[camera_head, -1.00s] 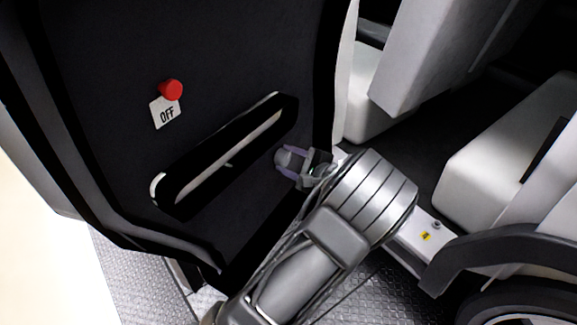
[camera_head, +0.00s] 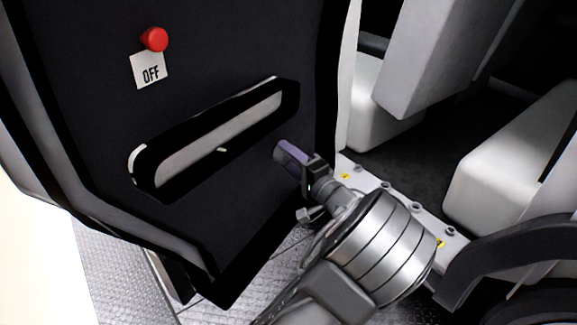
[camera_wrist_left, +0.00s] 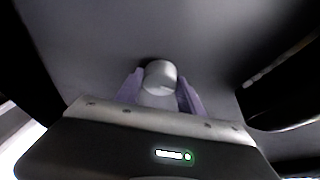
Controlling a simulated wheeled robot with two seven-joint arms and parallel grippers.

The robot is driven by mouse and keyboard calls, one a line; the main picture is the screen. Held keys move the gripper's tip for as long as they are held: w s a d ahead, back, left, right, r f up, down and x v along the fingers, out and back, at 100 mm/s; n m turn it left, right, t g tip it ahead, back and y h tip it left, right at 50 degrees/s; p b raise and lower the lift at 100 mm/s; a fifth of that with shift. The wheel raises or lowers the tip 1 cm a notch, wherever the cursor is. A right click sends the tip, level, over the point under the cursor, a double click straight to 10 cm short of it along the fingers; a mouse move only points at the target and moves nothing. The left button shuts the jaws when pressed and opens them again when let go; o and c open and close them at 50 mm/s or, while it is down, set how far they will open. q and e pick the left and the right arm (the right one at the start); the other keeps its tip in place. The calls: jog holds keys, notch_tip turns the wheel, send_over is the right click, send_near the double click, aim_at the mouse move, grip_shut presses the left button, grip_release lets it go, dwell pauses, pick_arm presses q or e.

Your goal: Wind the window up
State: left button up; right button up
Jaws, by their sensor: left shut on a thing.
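My left gripper (camera_head: 290,156) is at the dark inner door panel (camera_head: 215,215), right of the pull handle and low near the door's edge. In the left wrist view its two purple fingers (camera_wrist_left: 160,95) are shut on a round grey winder knob (camera_wrist_left: 161,72), one finger on each side. In the head view the fingers hide the knob, and any crank arm behind it cannot be made out. The window glass is not in view. My right gripper is not in view.
The long pull handle (camera_head: 165,180) sticks out left of my left gripper. White seats (camera_head: 520,150) and the door sill (camera_head: 413,209) lie to the right. Textured metal floor (camera_head: 110,265) shows below.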

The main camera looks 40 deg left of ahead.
pick_arm(q)
jog(key=shift+f+n, duration=0.1)
jog(key=shift+n, duration=0.3)
jog(key=o, duration=1.4)
jog(key=p+v, duration=0.2)
jog(key=v, duration=0.6)
jog(key=shift+a, duration=0.1)
